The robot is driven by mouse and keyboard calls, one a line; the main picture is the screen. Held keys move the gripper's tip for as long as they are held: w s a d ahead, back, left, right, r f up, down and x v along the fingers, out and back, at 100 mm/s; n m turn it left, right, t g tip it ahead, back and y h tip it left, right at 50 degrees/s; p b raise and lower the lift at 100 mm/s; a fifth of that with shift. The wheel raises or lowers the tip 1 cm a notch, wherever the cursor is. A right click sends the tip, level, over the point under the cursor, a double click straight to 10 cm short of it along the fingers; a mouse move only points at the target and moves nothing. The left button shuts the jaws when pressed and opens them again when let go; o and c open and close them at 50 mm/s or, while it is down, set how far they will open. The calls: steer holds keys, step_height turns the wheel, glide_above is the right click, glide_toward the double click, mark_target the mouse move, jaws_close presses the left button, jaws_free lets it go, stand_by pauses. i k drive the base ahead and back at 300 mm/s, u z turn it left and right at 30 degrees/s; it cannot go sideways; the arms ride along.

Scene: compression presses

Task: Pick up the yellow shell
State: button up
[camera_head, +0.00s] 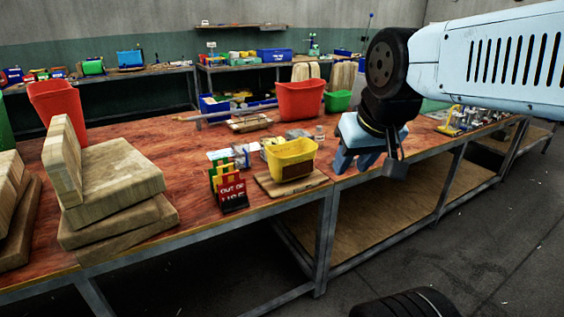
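The yellow shell, seen as a small open-topped yellow bin (291,158), stands upright on a flat wooden board (268,184) near the front edge of the red-brown table. My gripper (354,162) hangs pointing down to the right of the yellow bin, apart from it. Its blue fingers are spread with a gap between them, and I see nothing held. Part of the gripper is hidden behind my wrist.
A red bin (300,100) and a green bin (338,101) stand behind. Stacked wooden blocks (112,170) fill the table's left. Small parts (462,119) crowd the right.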

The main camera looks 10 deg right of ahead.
mark_target(291, 164)
steer(key=i, duration=0.85)
steer(key=z, duration=0.05)
